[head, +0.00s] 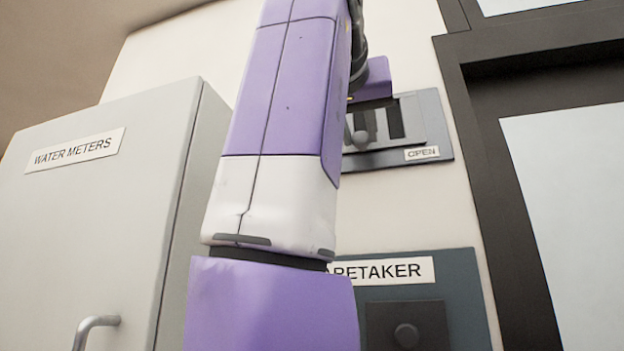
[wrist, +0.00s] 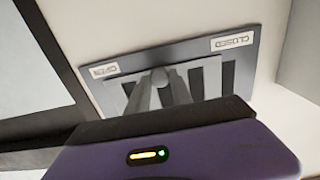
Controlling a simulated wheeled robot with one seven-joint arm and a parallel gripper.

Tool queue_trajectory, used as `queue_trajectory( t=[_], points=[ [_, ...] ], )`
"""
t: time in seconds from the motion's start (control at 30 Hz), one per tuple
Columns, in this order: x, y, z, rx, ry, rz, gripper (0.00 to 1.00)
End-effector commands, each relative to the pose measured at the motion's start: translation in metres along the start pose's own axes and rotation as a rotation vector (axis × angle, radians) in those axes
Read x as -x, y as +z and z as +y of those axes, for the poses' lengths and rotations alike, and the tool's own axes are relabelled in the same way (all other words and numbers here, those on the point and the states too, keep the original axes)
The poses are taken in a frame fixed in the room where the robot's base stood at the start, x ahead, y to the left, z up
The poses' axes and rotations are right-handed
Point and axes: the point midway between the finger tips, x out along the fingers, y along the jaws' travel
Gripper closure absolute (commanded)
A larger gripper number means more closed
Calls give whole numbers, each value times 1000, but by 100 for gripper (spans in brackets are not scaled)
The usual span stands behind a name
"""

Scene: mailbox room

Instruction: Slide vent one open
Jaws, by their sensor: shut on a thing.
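The vent is a grey-blue plate (head: 437,120) on the wall, with a slotted grey slider and an OPEN label (head: 421,153) at its lower right. In the wrist view the vent plate (wrist: 255,62) appears turned over, with OPEN (wrist: 104,70) at left and CLOSED (wrist: 233,41) at right. My gripper (wrist: 160,88) is shut on the slider's knob (wrist: 160,76), roughly midway between the labels. Dark slots (wrist: 228,78) show beside the fingers. In the head view my arm hides the left part of the vent.
A grey WATER METERS cabinet (head: 100,200) with a handle (head: 92,328) stands at left. Below the vent is a dark CARETAKER panel (head: 459,300) with a round knob, partly behind my arm. A dark frame (head: 480,170) with a pale pane is at right.

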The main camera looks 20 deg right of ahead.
Motion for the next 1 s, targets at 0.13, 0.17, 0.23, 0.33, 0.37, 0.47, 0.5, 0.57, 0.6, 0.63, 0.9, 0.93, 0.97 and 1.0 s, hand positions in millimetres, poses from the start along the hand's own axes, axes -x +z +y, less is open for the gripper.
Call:
queue_trajectory(
  t=[0.13,0.17,0.23,0.33,0.37,0.47,0.5,0.57,0.6,0.63,0.9,0.93,0.97,1.0],
  points=[
    [1,0,6,-3,6,-2,100],
    [1,0,6,-3,7,-2,100],
    [1,0,6,-3,8,-2,100],
    [1,0,7,-4,8,-3,68],
    [1,0,7,-4,8,-3,62],
    [1,0,6,-3,7,-3,52],
    [1,0,6,-3,6,-3,52],
    [1,0,5,-2,6,-3,52],
    [1,0,5,-2,5,-3,52],
    [1,0,5,-2,5,-3,52],
    [18,1,4,-3,2,-1,52],
    [22,1,4,-3,2,0,52],
    [27,1,4,-3,3,0,52],
    [34,1,4,-3,3,-1,52]
  ],
)
